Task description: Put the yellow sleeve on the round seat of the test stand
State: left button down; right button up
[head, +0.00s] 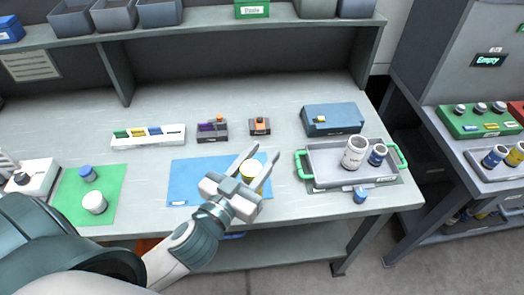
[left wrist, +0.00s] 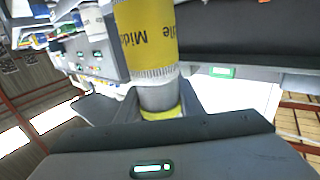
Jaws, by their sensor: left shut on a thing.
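My left gripper (head: 256,168) is over the blue mat (head: 188,178), its fingers spread around the yellow sleeve (head: 249,169) and shut on it. The left wrist view shows the yellow sleeve (left wrist: 146,38) close up, with dark lettering and a grey band below the yellow. Its far end runs out of that picture. I cannot tell its height above the mat. A pale device with a dark round part (head: 22,179) stands at the left edge of the bench, partly cut off; I cannot tell whether it is the test stand. My right gripper is not in view.
A green mat (head: 72,212) holds a blue-topped piece and a white cup. A grey tray with green handles (head: 325,179) holds a white cup and a blue jar. A blue box (head: 333,120) and small dark fixtures (head: 212,131) stand behind. The bench's back left is clear.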

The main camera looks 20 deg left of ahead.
pick_arm(q)
jog(key=shift+s+a+f+n+y+b, duration=0.2)
jog(key=shift+f+n+y, duration=0.1)
jog(key=shift+f+y, duration=0.2)
jog(key=shift+s+a+f+n+y+b, duration=0.15)
jog(key=shift+f+n+y, duration=0.2)
jog(key=shift+f, duration=0.2)
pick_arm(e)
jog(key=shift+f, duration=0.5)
pick_arm(q)
jog(key=shift+d, duration=0.1)
